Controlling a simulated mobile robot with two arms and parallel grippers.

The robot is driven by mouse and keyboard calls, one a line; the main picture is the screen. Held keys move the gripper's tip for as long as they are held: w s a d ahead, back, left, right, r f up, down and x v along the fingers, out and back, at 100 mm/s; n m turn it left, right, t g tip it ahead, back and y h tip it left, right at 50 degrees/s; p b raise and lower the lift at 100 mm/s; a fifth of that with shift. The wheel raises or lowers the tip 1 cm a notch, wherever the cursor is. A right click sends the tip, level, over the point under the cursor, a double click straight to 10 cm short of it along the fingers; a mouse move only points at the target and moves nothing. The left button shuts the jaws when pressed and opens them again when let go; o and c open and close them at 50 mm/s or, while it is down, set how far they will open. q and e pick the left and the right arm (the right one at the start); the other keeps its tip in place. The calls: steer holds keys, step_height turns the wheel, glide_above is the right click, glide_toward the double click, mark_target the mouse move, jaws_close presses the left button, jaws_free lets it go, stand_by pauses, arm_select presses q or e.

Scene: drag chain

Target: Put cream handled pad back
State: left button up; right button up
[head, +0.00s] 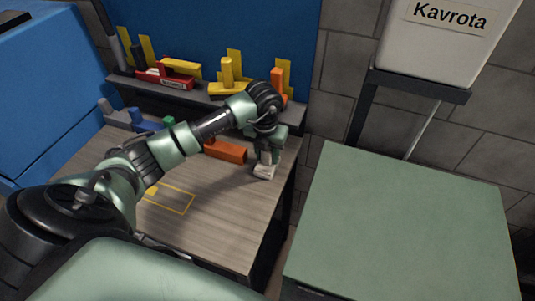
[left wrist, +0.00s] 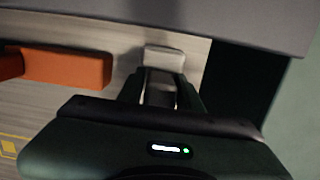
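The cream handled pad (head: 264,172) is at the right edge of the wooden bench top, under my left gripper (head: 265,160). In the left wrist view, the pad (left wrist: 165,57) shows as a pale block just beyond the fingertips of my left gripper (left wrist: 162,76). The two fingers stand a little apart, with a pale strip visible between them. The pad's handle is hidden, and I cannot tell whether the fingers press on it. The pad looks on or very near the bench. My right gripper is out of view.
An orange block (head: 226,151) lies left of the pad. A yellow outline (head: 170,198) marks the bench (head: 215,225). A shelf (head: 200,95) with red, yellow and orange items runs behind. A bare green-topped surface (head: 400,225) stands to the right across a dark gap.

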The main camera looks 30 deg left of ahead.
arm_select(q)
steer(key=shift+o, duration=0.5)
steer(key=shift+r, duration=0.6)
steer(key=r+b, duration=0.1)
steer(key=r, duration=0.2)
steer(key=s+r+b, duration=0.1)
steer(key=r, duration=0.7)
steer(key=shift+s+d+b, duration=0.2)
steer(key=shift+b, duration=0.2)
steer(key=shift+r, duration=0.1)
